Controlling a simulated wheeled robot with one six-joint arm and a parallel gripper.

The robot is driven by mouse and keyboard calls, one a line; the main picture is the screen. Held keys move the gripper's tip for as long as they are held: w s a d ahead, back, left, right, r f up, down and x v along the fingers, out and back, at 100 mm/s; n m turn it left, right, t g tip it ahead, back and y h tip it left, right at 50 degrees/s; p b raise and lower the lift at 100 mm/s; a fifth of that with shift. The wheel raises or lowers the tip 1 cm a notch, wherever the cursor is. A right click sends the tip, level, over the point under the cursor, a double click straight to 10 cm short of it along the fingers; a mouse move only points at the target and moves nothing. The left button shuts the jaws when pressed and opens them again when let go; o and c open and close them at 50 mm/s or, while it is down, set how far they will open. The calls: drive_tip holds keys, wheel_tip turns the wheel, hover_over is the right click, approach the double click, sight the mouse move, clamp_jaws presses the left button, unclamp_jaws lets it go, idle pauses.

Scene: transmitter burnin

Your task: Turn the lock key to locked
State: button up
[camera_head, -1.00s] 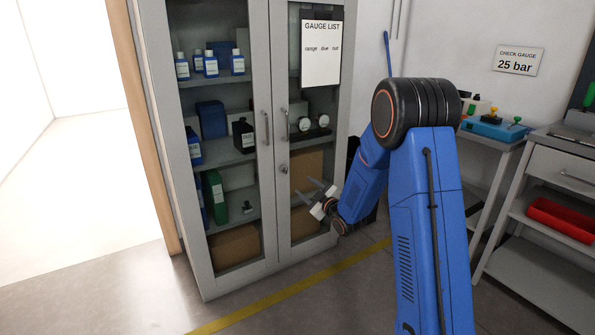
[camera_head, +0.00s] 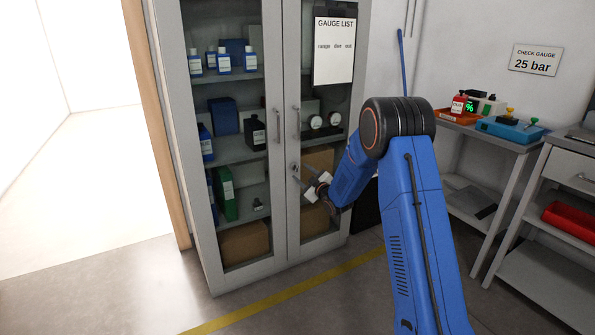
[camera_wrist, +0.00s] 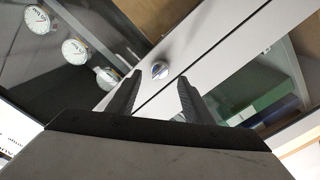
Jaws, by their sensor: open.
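The lock key (camera_wrist: 159,70) is a small round silver knob on the cabinet's (camera_head: 291,210) door frame, below the right door's handle. In the wrist view it shows just beyond and between my fingertips. My gripper (camera_wrist: 159,82) is open and empty, its dark fingers pointing at the key. I cannot tell exactly how far apart they are, and no contact shows. In the head view my gripper (camera_head: 302,174) is at the lock's height, close in front of the doors, and partly hides the lock area. The key's turn position is too small to read.
Both glass doors are closed, with bottles, boxes and gauges (camera_wrist: 75,51) behind them. A door handle (camera_head: 298,124) is above the lock. A table with an orange tray (camera_head: 455,116) and a blue case (camera_head: 510,129) stands right. The floor in front of the cabinet is clear.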

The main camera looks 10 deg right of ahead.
sight(297, 169)
drive_tip(key=shift+x, duration=2.45)
drive_tip(key=shift+s, duration=0.1)
drive_tip(key=shift+c, duration=0.7)
drive_tip(key=c, duration=0.9)
